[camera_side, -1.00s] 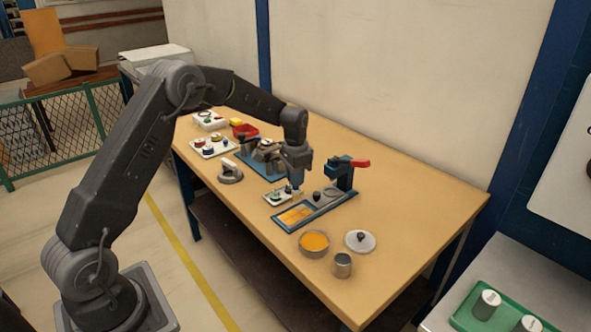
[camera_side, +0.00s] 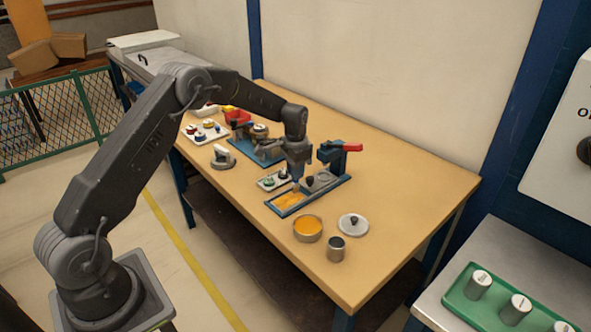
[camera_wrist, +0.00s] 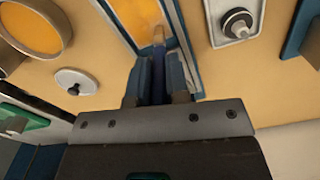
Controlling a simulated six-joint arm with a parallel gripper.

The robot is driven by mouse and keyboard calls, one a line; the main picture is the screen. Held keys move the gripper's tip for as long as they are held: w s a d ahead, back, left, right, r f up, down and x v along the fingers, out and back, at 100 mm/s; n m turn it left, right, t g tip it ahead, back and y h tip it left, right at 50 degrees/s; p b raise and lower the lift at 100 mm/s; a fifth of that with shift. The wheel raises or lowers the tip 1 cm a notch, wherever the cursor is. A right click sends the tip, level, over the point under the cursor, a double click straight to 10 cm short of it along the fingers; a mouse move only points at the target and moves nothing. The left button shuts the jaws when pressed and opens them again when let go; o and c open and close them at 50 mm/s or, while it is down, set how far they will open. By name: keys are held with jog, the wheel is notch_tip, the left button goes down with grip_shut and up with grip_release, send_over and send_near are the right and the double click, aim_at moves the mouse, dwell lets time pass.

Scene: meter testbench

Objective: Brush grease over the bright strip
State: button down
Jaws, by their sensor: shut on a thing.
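The bright orange strip (camera_side: 287,200) lies in a blue-framed fixture on the table. In the wrist view the strip (camera_wrist: 137,18) shows at the top, just beyond my fingertips. My gripper (camera_side: 297,174) is shut on a slim dark-handled tool, seemingly a brush (camera_wrist: 158,59), with a tan tip. The tool points down at the right end of the strip in the side view. Its tip overlaps the strip's edge in the wrist view (camera_wrist: 158,88); I cannot tell if it touches. An open round pot of orange grease (camera_side: 307,230) stands in front of the fixture.
A grey lid with a knob (camera_side: 352,224) and a metal cup (camera_side: 336,249) stand near the pot. A blue press with a red lever (camera_side: 340,153) rises right of my gripper. A small tray with knobs (camera_side: 271,181) is close on the left. The table's right end is clear.

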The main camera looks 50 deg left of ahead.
jog(key=shift+s, duration=1.25)
notch_tip(320, 180, up, 8)
